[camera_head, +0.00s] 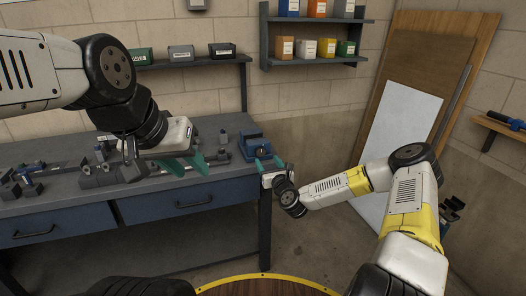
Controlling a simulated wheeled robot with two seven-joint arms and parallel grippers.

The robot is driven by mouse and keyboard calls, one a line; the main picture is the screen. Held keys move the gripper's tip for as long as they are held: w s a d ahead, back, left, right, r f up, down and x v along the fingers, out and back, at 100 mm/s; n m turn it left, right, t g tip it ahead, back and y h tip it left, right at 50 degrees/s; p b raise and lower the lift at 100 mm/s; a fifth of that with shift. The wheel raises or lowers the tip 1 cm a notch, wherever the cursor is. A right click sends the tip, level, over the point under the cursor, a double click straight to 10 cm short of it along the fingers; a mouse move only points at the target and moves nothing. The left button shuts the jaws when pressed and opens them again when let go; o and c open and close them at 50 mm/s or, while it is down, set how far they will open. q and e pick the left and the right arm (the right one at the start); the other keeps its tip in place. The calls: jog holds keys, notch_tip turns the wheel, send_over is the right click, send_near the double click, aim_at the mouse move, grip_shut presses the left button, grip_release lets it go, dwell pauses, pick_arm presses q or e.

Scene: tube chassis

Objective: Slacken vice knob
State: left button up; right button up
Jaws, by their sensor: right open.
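A blue vice (255,146) stands at the right end of the workbench. Its knob is too small or hidden to make out clearly. My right gripper (268,164) is open, its teal fingers close to the vice's front at the bench's right edge. I cannot tell whether they touch it. My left gripper (186,166) hangs over the middle of the bench, left of the vice. Its teal fingers are apart, with nothing visible between them.
The grey workbench (60,203) with blue drawers carries several dark metal fixtures (110,174) at the left. A shelf (190,63) with small bins hangs behind it. Another shelf (315,58) holds coloured boxes. Boards (400,125) lean on the wall at right.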

aim_at(261, 152)
jog(key=x, duration=0.6)
jog(key=shift+w+a, duration=0.1)
jog(key=shift+w, duration=0.15)
grip_shut()
